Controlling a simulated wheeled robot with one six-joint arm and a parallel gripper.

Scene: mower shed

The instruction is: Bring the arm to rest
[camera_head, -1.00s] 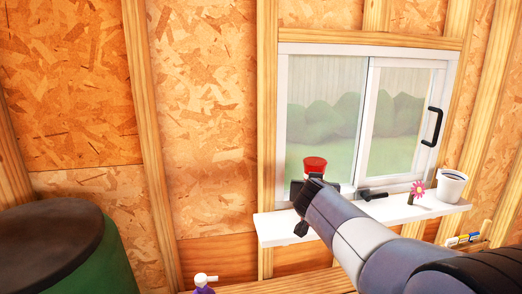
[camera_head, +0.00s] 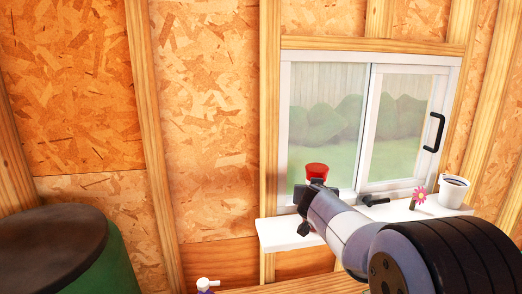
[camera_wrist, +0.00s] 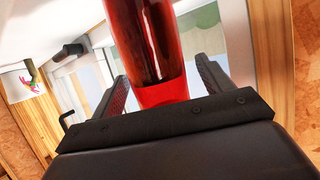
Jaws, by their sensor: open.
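My gripper (camera_head: 307,203) reaches to the left end of the white window sill, at the end of my grey arm. In the wrist view my gripper (camera_wrist: 165,82) is open, with one dark finger on each side of a red, glassy, bottle- or jar-like thing (camera_wrist: 150,40). In the head view only the red top of this thing (camera_head: 317,170) shows; my gripper hides the rest. It appears upright on the sill. I cannot tell whether a finger touches it.
The white sill (camera_head: 282,234) runs under a sliding window (camera_head: 330,120). Right along it are a black latch (camera_head: 375,200), a pink flower (camera_head: 418,194) and a white pot (camera_head: 453,192). A green barrel (camera_head: 110,268) stands at left. A white-nozzled bottle (camera_head: 207,284) shows at the bottom.

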